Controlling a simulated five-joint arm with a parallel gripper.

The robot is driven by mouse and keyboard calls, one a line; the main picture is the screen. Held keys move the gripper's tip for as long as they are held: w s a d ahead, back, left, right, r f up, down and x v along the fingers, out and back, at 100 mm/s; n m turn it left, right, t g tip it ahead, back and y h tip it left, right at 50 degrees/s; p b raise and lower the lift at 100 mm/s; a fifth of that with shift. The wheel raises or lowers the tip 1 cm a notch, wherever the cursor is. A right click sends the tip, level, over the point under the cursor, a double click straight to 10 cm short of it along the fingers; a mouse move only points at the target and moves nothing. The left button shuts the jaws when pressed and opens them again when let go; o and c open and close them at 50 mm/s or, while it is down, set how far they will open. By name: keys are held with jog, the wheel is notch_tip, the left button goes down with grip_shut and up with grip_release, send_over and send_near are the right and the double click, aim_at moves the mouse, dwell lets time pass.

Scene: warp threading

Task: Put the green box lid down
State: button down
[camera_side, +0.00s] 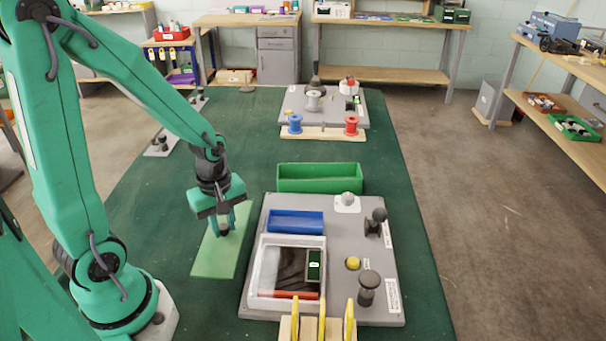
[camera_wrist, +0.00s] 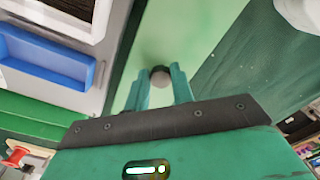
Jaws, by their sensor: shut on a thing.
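The green box lid (camera_side: 216,258) is a flat, light green plate with a small dark knob. It lies flat at the left of the grey board, on or just above the dark green mat; I cannot tell which. My gripper (camera_side: 224,228) points down over it, shut on the knob. In the wrist view the lid (camera_wrist: 190,35) spreads beyond the fingers, and the round knob (camera_wrist: 160,74) sits between the fingertips of my gripper (camera_wrist: 161,86). The green box (camera_side: 320,184) stands open behind the grey board; it also shows in the wrist view (camera_wrist: 40,112).
The grey board (camera_side: 385,290) carries a blue tray (camera_side: 295,222), a white-framed bin (camera_side: 252,290), dark knobs and a yellow button (camera_side: 352,263). Yellow-slatted wooden rack (camera_side: 308,328) stands in front. Spools sit on a farther board (camera_side: 325,118). The mat (camera_side: 220,130) is clear behind the lid.

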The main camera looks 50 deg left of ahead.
aim_at(224, 227)
jog(key=shift+f, duration=1.55)
jog(key=shift+f, duration=0.1)
jog(key=c, duration=1.2)
grip_release()
jog(key=shift+r, duration=6.15)
